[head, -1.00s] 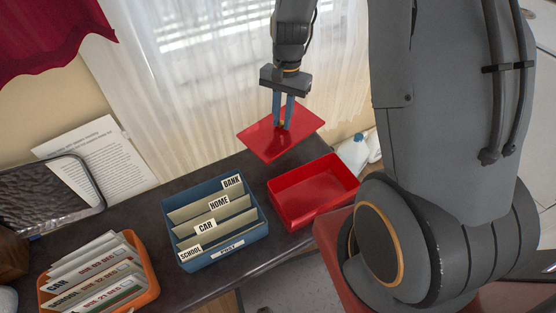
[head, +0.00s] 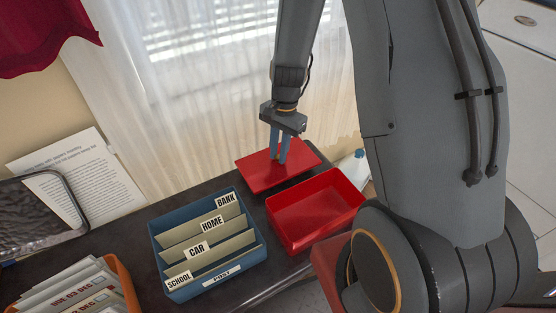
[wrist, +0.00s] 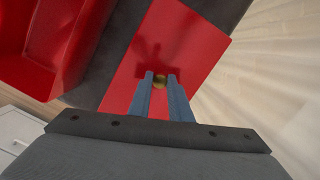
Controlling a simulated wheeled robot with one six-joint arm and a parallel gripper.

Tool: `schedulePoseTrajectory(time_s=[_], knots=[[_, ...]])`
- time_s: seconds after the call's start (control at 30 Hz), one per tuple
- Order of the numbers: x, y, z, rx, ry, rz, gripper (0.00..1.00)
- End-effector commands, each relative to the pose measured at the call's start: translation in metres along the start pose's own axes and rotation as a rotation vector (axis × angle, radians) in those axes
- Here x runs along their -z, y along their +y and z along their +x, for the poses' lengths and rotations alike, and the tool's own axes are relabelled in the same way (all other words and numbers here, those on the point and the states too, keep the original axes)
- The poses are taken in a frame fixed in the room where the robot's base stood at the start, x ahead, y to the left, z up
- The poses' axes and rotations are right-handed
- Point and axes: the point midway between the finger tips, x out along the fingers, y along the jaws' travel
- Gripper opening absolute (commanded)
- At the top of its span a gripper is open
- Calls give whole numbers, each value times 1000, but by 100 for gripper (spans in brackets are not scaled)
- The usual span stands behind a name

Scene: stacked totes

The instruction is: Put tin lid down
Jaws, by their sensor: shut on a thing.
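The tin lid (head: 258,175) is a flat red rectangle with a small brass-coloured knob (wrist: 160,82). My gripper (head: 280,160) is shut on the knob, its blue fingers pointing down at the lid's middle. The lid is over the back of the dark worktop, just behind the open red tin (head: 315,211). I cannot tell whether it touches the surface. In the wrist view the lid (wrist: 180,40) lies under the fingers, with the red tin (wrist: 62,45) to its left.
A blue post box (head: 224,287) with labelled dividers stands left of the tin. An orange box (head: 124,275) of envelopes is at the lower left. A printed sheet (head: 90,180) and a dark metal tray (head: 40,212) are at the far left. A sheer curtain hangs behind.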

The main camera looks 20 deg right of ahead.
Motion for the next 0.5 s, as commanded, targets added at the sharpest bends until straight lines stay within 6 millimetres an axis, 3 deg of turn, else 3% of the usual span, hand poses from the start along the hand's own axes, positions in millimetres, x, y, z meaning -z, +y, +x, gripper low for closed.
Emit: schedulePoseTrajectory(time_s=[0.2, 0.5], knots=[[4, 1, 30, -2, -1, -1, 0], [5, 0, 31, -1, 0, -1, 0]])
